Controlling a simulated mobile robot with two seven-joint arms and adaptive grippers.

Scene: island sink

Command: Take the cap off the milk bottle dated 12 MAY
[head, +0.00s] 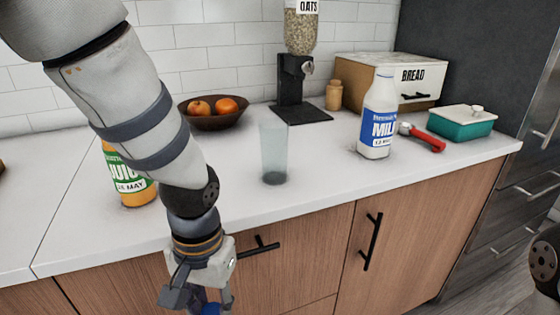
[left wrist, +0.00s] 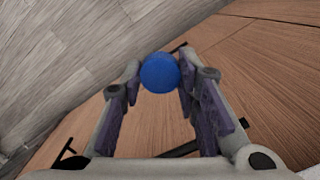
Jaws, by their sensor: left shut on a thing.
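The milk bottle (head: 378,115) stands upright on the white counter at the right, its blue label turned to me. Its date line looks like 12 MAY, though small. Its top is white, with no blue cap on it. My left gripper (head: 203,303) hangs low in front of the counter's cabinets, well away from the bottle. It is shut on a round blue cap (left wrist: 160,73), held between its fingertips in the left wrist view. Part of the blue cap (head: 211,309) also shows at the bottom of the head view. My right gripper is out of view.
A clear glass (head: 273,153) stands mid-counter. A juice bottle (head: 135,187) is partly behind my left arm. A red-handled tool (head: 425,138), teal dish (head: 462,123), bread box (head: 388,72), oats dispenser (head: 297,75) and fruit bowl (head: 215,117) stand further back.

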